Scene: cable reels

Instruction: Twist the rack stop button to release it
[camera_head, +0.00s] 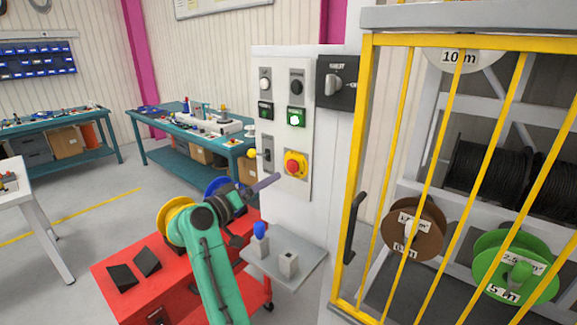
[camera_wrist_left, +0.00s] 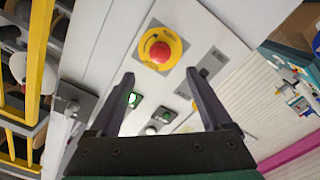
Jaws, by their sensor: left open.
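The rack stop button (camera_head: 295,164) is a red mushroom head on a yellow round base, set low on the right-hand plate of the white control panel. In the left wrist view the red button (camera_wrist_left: 160,52) shows ahead of the fingers, a little above the gap between their tips. My left gripper (camera_head: 270,183) is in front of the panel, just left of and below the button. Its two fingers (camera_wrist_left: 160,80) are spread open with nothing between them, apart from the button. My right gripper is not in view.
A lit green button (camera_head: 296,117) and a rotary switch (camera_head: 337,85) sit above. The yellow rack cage (camera_head: 350,200) with cable reels stands to the right. A small grey shelf (camera_head: 284,266) and a red cart (camera_head: 130,262) are below. Workbenches stand behind at left.

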